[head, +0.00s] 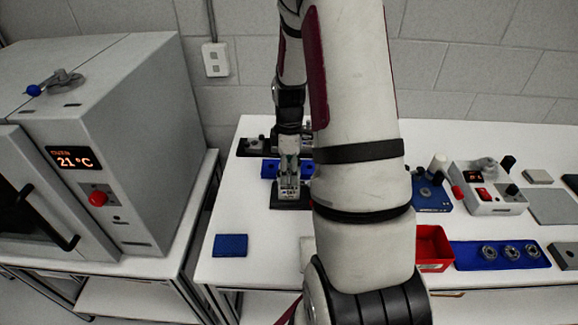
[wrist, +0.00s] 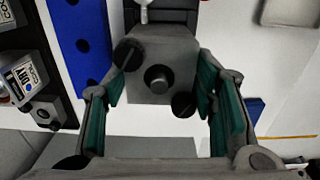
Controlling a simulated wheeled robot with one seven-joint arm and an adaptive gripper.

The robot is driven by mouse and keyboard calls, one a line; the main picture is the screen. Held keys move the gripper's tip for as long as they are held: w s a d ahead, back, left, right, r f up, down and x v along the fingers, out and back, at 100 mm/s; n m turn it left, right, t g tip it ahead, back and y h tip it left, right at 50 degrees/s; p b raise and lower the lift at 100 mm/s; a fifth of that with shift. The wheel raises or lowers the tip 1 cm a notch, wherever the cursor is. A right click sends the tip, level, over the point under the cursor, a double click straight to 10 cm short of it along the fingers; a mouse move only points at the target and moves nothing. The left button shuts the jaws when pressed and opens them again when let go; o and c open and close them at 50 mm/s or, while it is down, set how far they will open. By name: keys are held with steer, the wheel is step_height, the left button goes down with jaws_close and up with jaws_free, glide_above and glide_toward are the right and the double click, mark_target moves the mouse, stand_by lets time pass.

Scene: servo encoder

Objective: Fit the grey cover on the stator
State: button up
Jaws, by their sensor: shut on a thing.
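The grey cover (wrist: 150,90) is a squarish block with a round central boss, seen between the finger pads in the wrist view. Two black knobs sit at opposite corners of it; I cannot tell whether they belong to it or to what lies under it. My gripper (wrist: 160,85) is shut on the cover, with green pads at its two sides. In the head view my gripper (head: 289,184) points down, low over a dark base (head: 291,206) near the table's left part. The stator is not clearly seen; the cover and gripper may hide it.
A blue holed plate (head: 269,169) and a dark fixture (head: 255,146) stand close behind. A blue pad (head: 230,245) lies at front left. A red bin (head: 433,246), a blue tray with rings (head: 500,254) and a control box (head: 488,190) stand right. An oven (head: 110,140) is far left.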

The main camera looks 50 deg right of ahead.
steer(key=shift+f, duration=0.3)
steer(key=o, duration=1.7)
steer(key=shift+c, duration=0.2)
steer(key=shift+r, duration=0.1)
steer(key=shift+r+p, duration=1.9)
steer(key=shift+r, duration=2.45)
